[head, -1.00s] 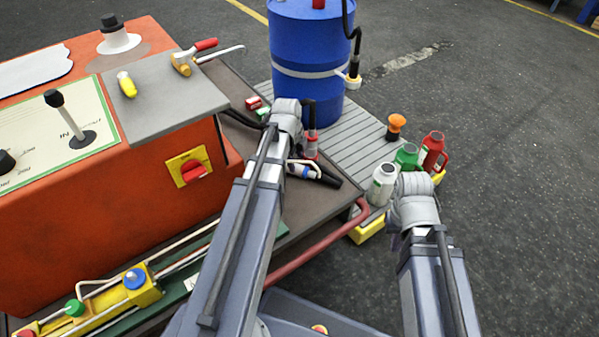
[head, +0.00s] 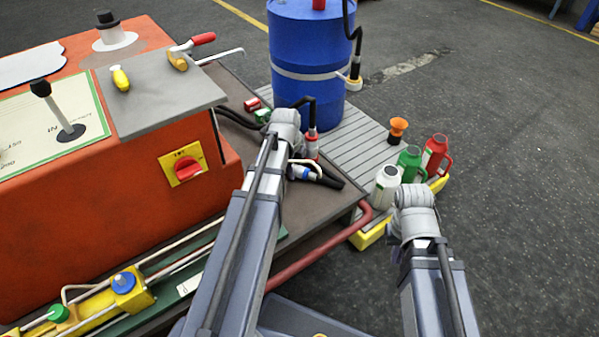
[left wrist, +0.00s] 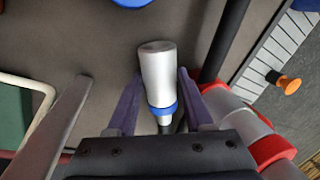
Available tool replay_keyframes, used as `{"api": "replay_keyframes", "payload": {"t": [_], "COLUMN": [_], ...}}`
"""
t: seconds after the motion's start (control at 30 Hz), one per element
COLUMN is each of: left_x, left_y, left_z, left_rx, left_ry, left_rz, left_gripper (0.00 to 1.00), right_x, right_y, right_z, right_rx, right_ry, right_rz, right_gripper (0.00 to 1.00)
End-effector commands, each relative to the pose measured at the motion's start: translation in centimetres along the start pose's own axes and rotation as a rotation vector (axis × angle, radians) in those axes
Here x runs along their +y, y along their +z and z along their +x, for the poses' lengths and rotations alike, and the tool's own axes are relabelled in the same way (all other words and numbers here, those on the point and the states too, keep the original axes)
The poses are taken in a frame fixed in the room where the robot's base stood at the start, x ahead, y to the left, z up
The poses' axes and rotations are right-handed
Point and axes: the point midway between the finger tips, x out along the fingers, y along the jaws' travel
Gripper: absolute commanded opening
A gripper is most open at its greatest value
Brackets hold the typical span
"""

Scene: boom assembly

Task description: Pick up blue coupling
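The blue coupling is a silver cylinder with a blue ring. In the left wrist view the blue coupling (left wrist: 158,78) lies between the fingers of my left gripper (left wrist: 159,84), which are apart on either side of it. I cannot tell whether either finger touches it. In the head view the blue coupling (head: 303,172) shows partly, just right of my left wrist, over the dark cart top. My left fingers are hidden by the arm there. My right arm ends beside the white flask, and its gripper is hidden.
A red coupling (head: 312,146) on a black hose is close by; its red rings (left wrist: 272,150) show beside the right finger. A blue drum (head: 308,60) stands behind. Flasks in white (head: 386,186), green (head: 410,162) and red (head: 435,152) stand right. An orange console (head: 110,210) is left.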

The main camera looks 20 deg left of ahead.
Motion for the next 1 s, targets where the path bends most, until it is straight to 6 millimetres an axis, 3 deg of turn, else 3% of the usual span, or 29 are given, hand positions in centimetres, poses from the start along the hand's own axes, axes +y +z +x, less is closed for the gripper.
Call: {"api": "replay_keyframes", "payload": {"t": [0.03,0.23,1.0], "left_x": [0.00,0.00,-0.12], "left_y": [-0.01,-0.01,-0.01], "left_z": [0.00,0.00,-0.55], "left_rx": [0.000,0.000,0.000], "left_ry": [0.000,0.000,0.000], "left_rz": [0.000,0.000,0.000], "left_gripper": [0.23,0.01,0.00], "right_x": [0.00,0.00,0.06], "right_y": [0.00,0.00,0.03], "right_z": [0.00,0.00,-0.55], "right_rx": [0.000,0.000,0.000], "right_ry": [0.000,0.000,0.000], "right_rz": [0.000,0.000,-0.001], "right_gripper": [0.00,0.00,0.00]}}
